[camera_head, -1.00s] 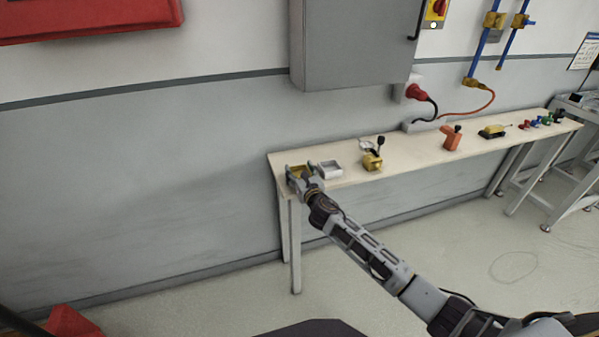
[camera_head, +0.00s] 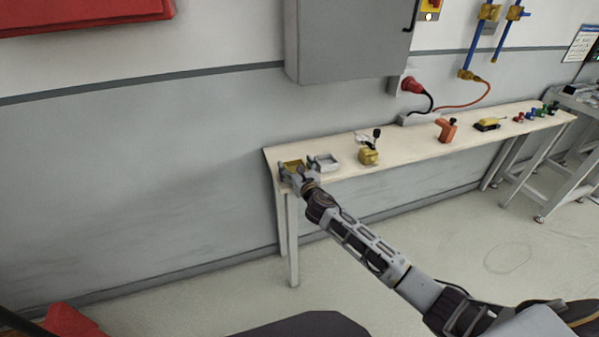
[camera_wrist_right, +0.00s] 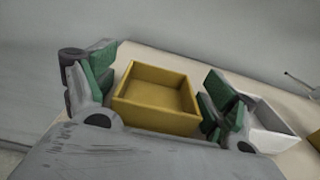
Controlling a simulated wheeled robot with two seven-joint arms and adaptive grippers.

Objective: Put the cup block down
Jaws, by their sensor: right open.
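A yellow open-topped box (camera_head: 292,164) sits at the left end of the long table. It also shows in the right wrist view (camera_wrist_right: 157,92) and looks empty inside. My right gripper (camera_head: 299,172) is open at this box. In the right wrist view its two green-padded fingers (camera_wrist_right: 163,85) stand on either side of the box, with a gap at the left one. Nothing is gripped. I cannot tell for sure which thing is the cup block. My left gripper is not in view.
A white open box (camera_head: 327,163) stands just right of the right finger, very close to it. Farther along the table (camera_head: 400,150) are a yellow block with a black knob (camera_head: 369,156), an orange piece (camera_head: 446,130) and several small coloured things. The wall is behind.

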